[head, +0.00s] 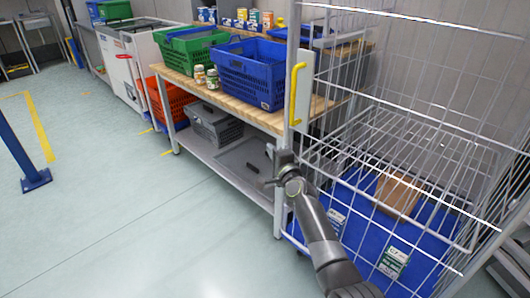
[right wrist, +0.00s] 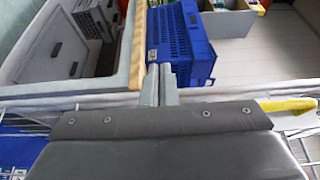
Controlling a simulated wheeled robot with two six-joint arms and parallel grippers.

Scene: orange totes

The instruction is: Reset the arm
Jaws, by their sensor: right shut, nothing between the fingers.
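My right arm reaches up from the bottom of the head view. Its gripper (head: 270,168) is in front of the wooden-topped bench, just left of the wire cage cart. In the right wrist view the two fingers of this gripper (right wrist: 160,72) are together with nothing between them. A blue crate (right wrist: 182,45) and the bench edge show beyond the fingers there. My left gripper is not in either view.
The wire cage cart (head: 385,120) stands close beside my right arm, with a cardboard box (head: 398,193) inside and a yellow handle (head: 297,92). A blue crate (head: 250,75) and a green crate (head: 188,50) sit on the bench. Open floor (head: 110,200) lies to the left.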

